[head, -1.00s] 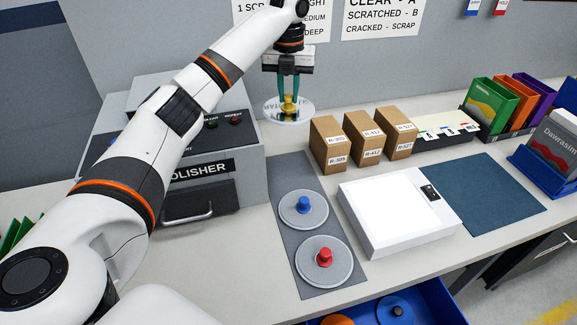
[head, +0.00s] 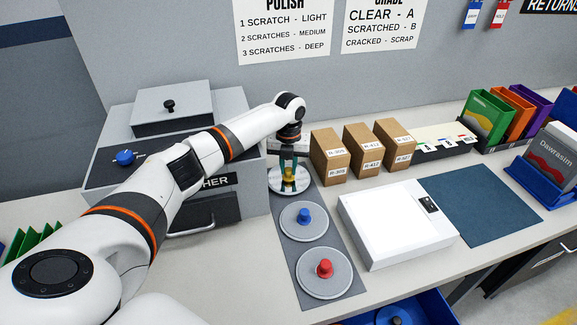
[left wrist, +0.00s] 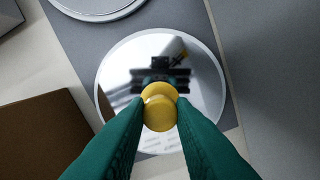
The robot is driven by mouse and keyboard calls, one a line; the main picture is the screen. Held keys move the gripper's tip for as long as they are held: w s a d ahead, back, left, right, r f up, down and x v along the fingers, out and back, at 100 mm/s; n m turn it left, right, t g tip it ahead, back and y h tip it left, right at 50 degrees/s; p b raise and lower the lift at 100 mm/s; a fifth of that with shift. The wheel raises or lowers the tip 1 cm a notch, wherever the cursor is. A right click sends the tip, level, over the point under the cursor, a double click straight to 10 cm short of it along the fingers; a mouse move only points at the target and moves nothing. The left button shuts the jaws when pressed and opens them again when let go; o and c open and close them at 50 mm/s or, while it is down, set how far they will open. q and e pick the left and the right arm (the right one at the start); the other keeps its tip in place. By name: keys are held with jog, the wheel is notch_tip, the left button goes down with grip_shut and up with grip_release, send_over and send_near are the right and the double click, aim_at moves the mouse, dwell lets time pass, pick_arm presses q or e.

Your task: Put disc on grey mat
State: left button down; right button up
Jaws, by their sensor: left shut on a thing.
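A shiny mirror-like disc (head: 291,184) with a yellow knob sits at the far end of the long grey mat (head: 291,234). My left gripper (head: 289,171) is shut on the disc's yellow knob, pointing down. In the left wrist view the green fingers grip the knob (left wrist: 160,108) and the disc (left wrist: 120,75) lies over the mat (left wrist: 190,12), its lower edge near the mat's end. I cannot tell whether the disc touches the mat. My right gripper is not in view.
A grey disc with a blue knob (head: 304,218) and one with a red knob (head: 324,272) lie on the same mat. The polisher (head: 232,150) stands close left; brown boxes (head: 330,158) stand close right. A white light panel (head: 385,222) and blue mat (head: 480,210) lie further right.

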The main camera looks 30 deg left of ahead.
pick_arm(q)
jog(key=shift+f, duration=0.4)
jog(key=shift+f, duration=0.1)
jog(key=c, duration=1.2)
grip_release()
jog(key=shift+c, duration=0.2)
